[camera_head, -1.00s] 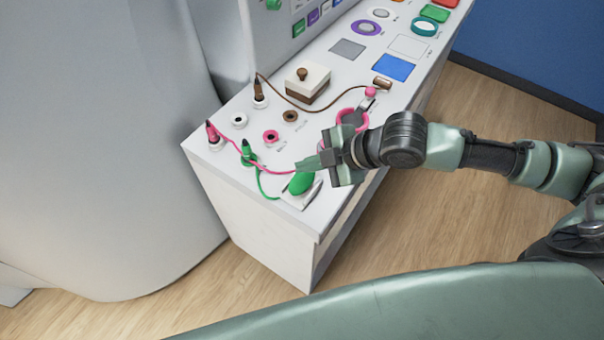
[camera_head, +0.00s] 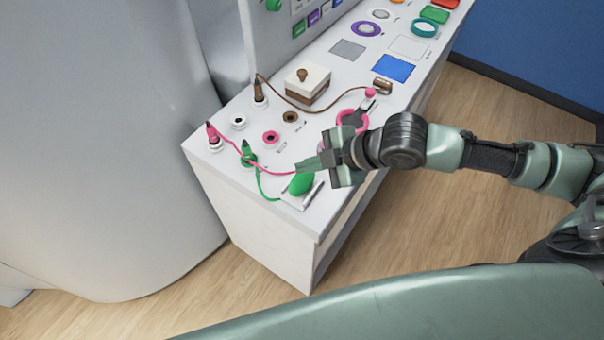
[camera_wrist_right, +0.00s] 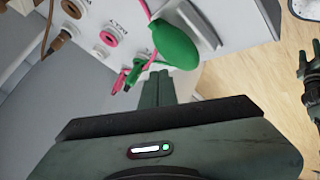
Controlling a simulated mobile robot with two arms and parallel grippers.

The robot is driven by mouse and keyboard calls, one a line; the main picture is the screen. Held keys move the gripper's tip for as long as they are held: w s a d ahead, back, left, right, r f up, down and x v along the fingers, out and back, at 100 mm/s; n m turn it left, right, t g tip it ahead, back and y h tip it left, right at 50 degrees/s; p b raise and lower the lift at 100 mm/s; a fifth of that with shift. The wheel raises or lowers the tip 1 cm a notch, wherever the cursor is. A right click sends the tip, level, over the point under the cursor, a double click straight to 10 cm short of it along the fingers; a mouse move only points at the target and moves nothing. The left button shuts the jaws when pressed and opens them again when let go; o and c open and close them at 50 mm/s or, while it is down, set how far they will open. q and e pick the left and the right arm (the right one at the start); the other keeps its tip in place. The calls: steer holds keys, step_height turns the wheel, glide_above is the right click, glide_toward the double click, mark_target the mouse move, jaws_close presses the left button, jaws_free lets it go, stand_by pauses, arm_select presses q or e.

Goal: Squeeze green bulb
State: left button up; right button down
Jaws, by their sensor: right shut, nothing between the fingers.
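The green bulb (camera_head: 301,183) lies at the near corner of the white console top, beside a pale plate. A green cord runs from it to the green plug (camera_head: 248,157). My right gripper (camera_head: 303,164) is over the console just above the bulb and hides part of the area around it. In the right wrist view the bulb (camera_wrist_right: 175,45) shows beyond the fingertips (camera_wrist_right: 158,75), which are together with nothing between them. The bulb looks round and not squeezed. My left gripper is not in view.
A pink plug (camera_head: 211,133) with a pink cord crosses near my gripper. A pink ring (camera_head: 350,119), a brown-and-white box (camera_head: 307,85) and several sockets sit on the console (camera_head: 265,205). Wood floor lies in front.

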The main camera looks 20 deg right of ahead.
mark_target(306, 178)
steer(key=shift+f, duration=0.1)
stand_by(0.7)
steer(key=shift+f, duration=0.3)
steer(key=shift+s+f, duration=0.1)
steer(key=shift+f, duration=0.75)
stand_by(1.0)
steer(key=shift+r, duration=0.1)
steer(key=shift+r+p, duration=1.1)
steer(key=shift+p, duration=0.05)
steer(key=shift+r, duration=0.1)
step_height(306, 178, up, 5)
steer(key=p, duration=0.5)
